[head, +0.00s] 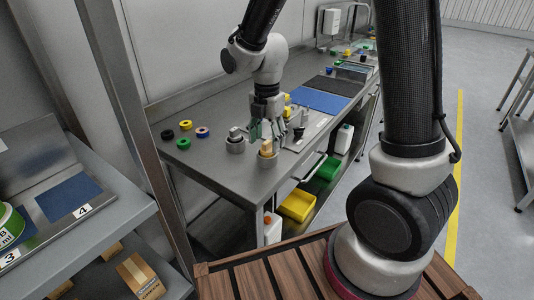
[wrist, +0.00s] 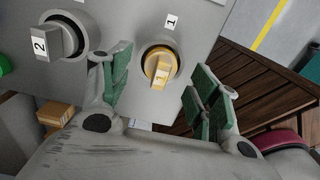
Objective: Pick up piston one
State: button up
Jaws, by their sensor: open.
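In the head view piston one (head: 267,147) stands near the front end of the steel table. My gripper (wrist: 163,84) is open, with its green finger pads on either side of piston one and apart from it. In the head view my gripper (head: 275,131) is close above and behind piston one. A grey piston marked 2 (wrist: 48,42) stands in its own holder to the left.
Colored rings (head: 185,125) lie on the steel table (head: 215,165) to the left. A blue mat (head: 318,101) lies farther back. Yellow (head: 298,205) and green (head: 327,168) bins sit below the table. A shelf (head: 115,232) with boxes stands at left.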

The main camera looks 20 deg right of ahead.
notch_tip(320, 180, down, 2)
jog(key=shift+f, duration=0.2)
jog(key=c, duration=1.3)
